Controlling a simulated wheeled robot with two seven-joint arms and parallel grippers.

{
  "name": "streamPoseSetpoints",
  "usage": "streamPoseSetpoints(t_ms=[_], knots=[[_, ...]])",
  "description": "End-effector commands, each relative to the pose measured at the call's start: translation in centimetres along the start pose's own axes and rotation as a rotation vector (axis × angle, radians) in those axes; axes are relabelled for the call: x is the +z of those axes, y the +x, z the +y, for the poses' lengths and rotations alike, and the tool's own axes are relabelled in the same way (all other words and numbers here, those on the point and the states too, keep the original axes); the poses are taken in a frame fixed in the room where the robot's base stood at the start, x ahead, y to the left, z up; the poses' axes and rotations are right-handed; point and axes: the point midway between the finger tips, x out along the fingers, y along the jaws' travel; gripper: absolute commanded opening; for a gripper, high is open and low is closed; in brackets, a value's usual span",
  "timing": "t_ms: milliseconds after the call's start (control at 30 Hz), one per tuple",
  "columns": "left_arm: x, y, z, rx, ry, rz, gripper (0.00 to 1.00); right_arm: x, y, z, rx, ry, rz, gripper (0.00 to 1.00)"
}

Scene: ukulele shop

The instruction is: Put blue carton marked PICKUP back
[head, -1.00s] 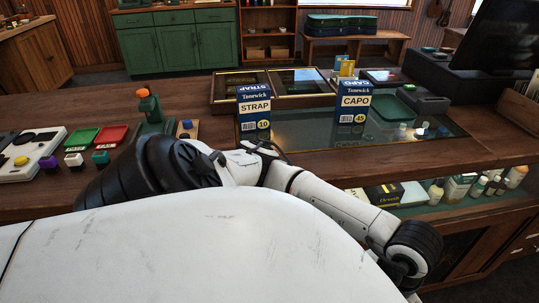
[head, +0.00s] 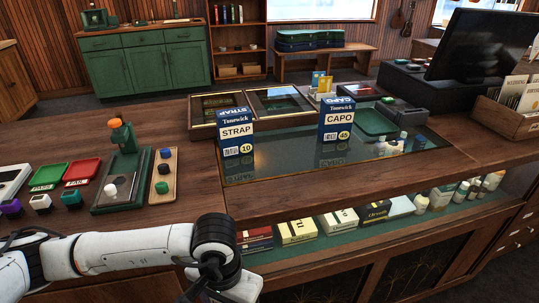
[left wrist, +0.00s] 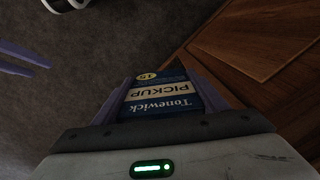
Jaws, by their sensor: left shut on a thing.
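The blue carton marked PICKUP (left wrist: 158,95) is between the two fingers of my left gripper (left wrist: 160,76) in the left wrist view. Its white label and the number 15 show upside down. The gripper is shut on it, with the floor and a wooden front beyond. In the head view my left arm reaches in low at the left in front of the counter; the carton and fingertips are not visible there. Two purple bars (left wrist: 22,63) at the left of the wrist view may be my right gripper's fingers; I cannot tell their state.
A STRAP carton (head: 236,132) and a CAPO carton (head: 338,120) stand upright on the counter's glass top (head: 285,160), with clear glass between them. A green stand (head: 122,160) and small trays are at left. A monitor (head: 480,45) stands at right. Boxes and bottles fill the shelf below.

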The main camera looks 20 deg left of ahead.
Motion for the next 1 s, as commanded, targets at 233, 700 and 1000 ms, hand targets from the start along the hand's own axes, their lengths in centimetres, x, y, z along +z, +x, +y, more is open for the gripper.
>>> streamPoseSetpoints(t_ms=[233,700,1000], knots=[[0.3,0.2,-0.2,-0.002,-0.009,-0.001,0.41,0.3,0.1,0.2,0.003,-0.002,-0.004,0.57],[0.3,1.0,2.2,0.002,0.019,-0.003,0.41,0.3,1.0,0.3,0.003,-0.004,0.01,0.57],[0.3,0.8,6.8,0.005,0.063,-0.001,0.41,0.9,1.6,0.4,0.002,-0.004,0.011,0.57]])
